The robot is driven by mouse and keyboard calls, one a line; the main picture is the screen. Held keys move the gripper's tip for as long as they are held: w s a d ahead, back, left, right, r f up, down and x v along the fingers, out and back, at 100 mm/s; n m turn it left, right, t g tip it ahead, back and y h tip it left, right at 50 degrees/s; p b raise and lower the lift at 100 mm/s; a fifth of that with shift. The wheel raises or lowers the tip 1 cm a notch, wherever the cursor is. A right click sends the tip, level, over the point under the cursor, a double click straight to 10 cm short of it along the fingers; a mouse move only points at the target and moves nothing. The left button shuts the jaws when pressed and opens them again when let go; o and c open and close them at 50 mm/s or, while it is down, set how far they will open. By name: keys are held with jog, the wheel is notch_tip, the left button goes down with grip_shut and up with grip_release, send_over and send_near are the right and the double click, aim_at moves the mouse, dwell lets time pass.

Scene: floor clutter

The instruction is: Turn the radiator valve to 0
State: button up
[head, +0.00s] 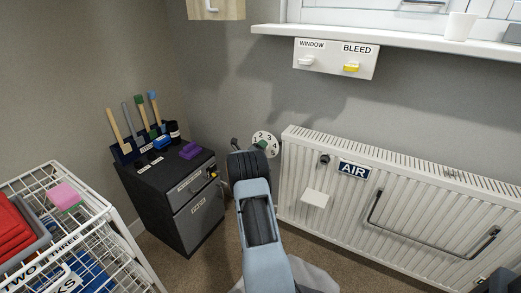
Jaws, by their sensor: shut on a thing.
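The radiator valve's white round dial (266,137) with dark numerals shows on the wall at the left end of the white radiator (345,205). My gripper (257,150) is at the dial, at the far end of my arm, and is shut on the radiator valve. My wrist hides most of the fingers and the lower left of the dial. The valve's knob and pointer are hidden, so I cannot tell which number it points to.
A dark cabinet (199,222) with tools and a purple block on top stands left of my arm. A white wire rack (112,222) is at the lower left. A WINDOW and BLEED panel (335,68) hangs under the sill (400,40). A bar handle crosses the radiator's front.

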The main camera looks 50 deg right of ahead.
jog(key=shift+f+n, duration=0.1)
jog(key=shift+n, duration=0.2)
jog(key=n+b, duration=0.1)
jog(key=n, duration=0.6)
jog(key=shift+n, duration=0.3)
jog(key=n+p, duration=0.1)
jog(key=n, duration=0.2)
jog(key=shift+n, duration=0.3)
jog(key=n+p, duration=0.1)
jog(key=n, duration=0.3)
jog(key=shift+f+n, duration=0.1)
jog(key=shift+n, duration=0.2)
jog(key=n+p, duration=0.1)
jog(key=n, duration=0.2)
jog(key=shift+s+n+p, duration=0.1)
jog(key=shift+n+p, duration=0.2)
jog(key=n+p, duration=0.1)
jog(key=n, duration=0.2)
jog(key=shift+n, duration=0.4)
jog(key=n+p, duration=0.2)
jog(key=n, duration=0.4)
jog(key=shift+s, duration=0.1)
